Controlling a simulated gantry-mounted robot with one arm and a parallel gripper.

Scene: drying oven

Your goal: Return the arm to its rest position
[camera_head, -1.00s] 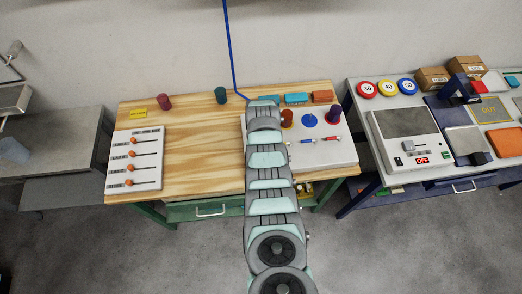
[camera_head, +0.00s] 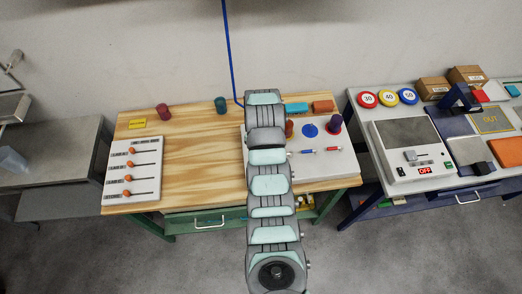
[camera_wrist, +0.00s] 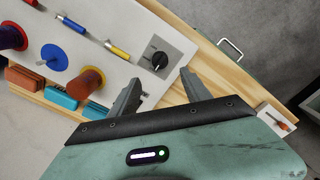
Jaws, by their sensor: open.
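My gripper (camera_wrist: 160,88) is open in the wrist view, with its two grey fingers apart and nothing between them. It hangs over or close to the white board (camera_wrist: 128,68), near a black knob (camera_wrist: 158,60); the exact height cannot be told. In the head view my arm rises from the bottom centre across the wooden table (camera_head: 200,150), and my gripper is hidden behind it. The arm also hides the left part of the white board (camera_head: 335,168).
The board holds a purple cylinder (camera_head: 335,123), a blue disc (camera_head: 310,131) and an orange-brown cylinder (camera_wrist: 88,80). Teal (camera_head: 296,108) and orange (camera_head: 323,106) blocks lie behind. A slider panel (camera_head: 133,170) is at left. The right table holds a scale-like device (camera_head: 405,145). The table's middle is clear.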

